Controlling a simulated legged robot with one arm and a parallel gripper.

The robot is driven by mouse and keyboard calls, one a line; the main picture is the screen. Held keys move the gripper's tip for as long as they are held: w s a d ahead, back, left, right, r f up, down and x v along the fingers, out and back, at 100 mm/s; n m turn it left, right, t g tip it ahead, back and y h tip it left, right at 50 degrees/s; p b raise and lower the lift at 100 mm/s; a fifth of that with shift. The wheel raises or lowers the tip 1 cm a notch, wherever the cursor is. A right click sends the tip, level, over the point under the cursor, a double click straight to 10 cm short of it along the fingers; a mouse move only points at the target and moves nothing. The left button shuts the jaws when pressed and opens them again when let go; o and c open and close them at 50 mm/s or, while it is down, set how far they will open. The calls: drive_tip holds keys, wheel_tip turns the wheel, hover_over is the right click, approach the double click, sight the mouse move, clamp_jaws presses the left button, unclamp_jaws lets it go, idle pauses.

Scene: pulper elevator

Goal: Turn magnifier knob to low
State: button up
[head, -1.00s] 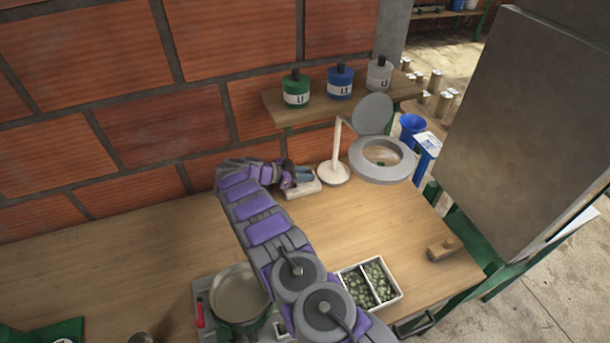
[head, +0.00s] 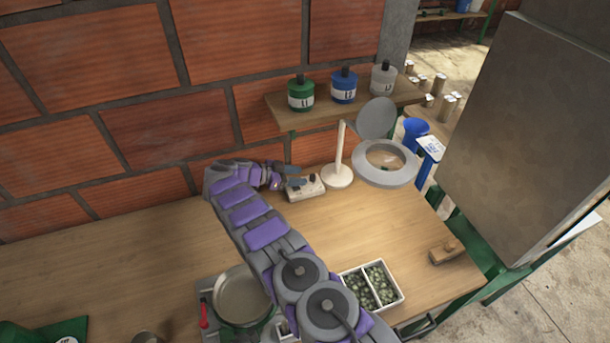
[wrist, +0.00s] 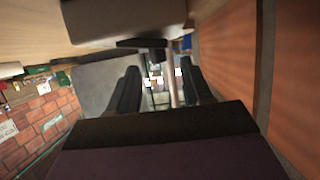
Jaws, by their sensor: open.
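The magnifier (head: 386,163) has a grey ring head, a round grey cover and a white post on a round base, at the back of the table. A small white control box (head: 306,190) with dark knobs sits left of its base; the knob setting is too small to read. My gripper (head: 286,177) is at the box's left end, fingers pointing right. In the wrist view my gripper (wrist: 160,86) is open, its two dark fingers apart with nothing held. The pale box (wrist: 125,18) shows close above them there, with a dark knob (wrist: 150,43) near the gap. I cannot tell whether they touch.
The brick wall (head: 160,130) is close behind my gripper. A shelf (head: 345,108) with green, blue and grey bottles hangs above. A two-part tray (head: 400,297), a pan (head: 240,295) and a wooden block (head: 446,252) are on the table.

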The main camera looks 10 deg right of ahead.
drive_tip(key=shift+v, duration=1.5)
